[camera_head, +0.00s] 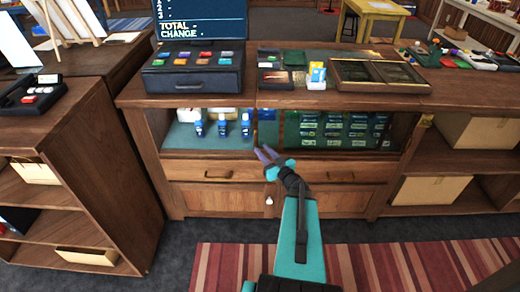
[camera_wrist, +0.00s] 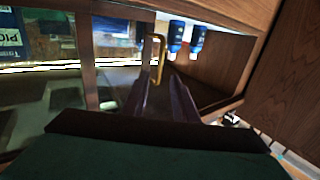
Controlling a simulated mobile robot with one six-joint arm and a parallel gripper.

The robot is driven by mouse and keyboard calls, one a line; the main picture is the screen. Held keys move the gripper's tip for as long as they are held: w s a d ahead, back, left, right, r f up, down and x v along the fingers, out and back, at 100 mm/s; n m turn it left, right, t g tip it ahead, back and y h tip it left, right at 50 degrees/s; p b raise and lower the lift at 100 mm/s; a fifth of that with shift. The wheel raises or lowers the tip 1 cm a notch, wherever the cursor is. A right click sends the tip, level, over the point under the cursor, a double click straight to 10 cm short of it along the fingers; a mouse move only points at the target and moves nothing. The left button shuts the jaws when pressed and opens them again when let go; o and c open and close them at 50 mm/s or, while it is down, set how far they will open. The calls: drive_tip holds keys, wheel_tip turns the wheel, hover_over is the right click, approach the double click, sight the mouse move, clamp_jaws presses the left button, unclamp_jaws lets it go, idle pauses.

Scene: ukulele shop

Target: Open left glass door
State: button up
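The cabinet's left glass door (camera_head: 209,137) is in the head view, under the countertop, with blue-and-white bottles behind it. It looks closed, but the clear glass makes this hard to tell. A thin gold handle (camera_wrist: 157,58) stands upright in the wrist view, right at my fingertips. My gripper (camera_head: 264,154) is in front of the cabinet, near the middle divider, and its two dark fingers show in the wrist view (camera_wrist: 162,85). They are slightly apart. I cannot tell whether the handle lies between the tips or just beyond them.
The right glass section (camera_head: 340,130) shows rows of small boxes. Below are wooden drawers (camera_head: 218,174). A cash register (camera_head: 195,70) and a tray (camera_head: 380,75) sit on the countertop. A shelf unit (camera_head: 80,180) stands close at left. A striped rug (camera_head: 400,268) covers the floor in front.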

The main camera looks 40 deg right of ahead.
drive_tip(key=s+a+b, duration=0.1)
drive_tip(key=s, duration=0.8)
drive_tip(key=shift+a, duration=0.4)
drive_tip(key=shift+w, duration=0.1)
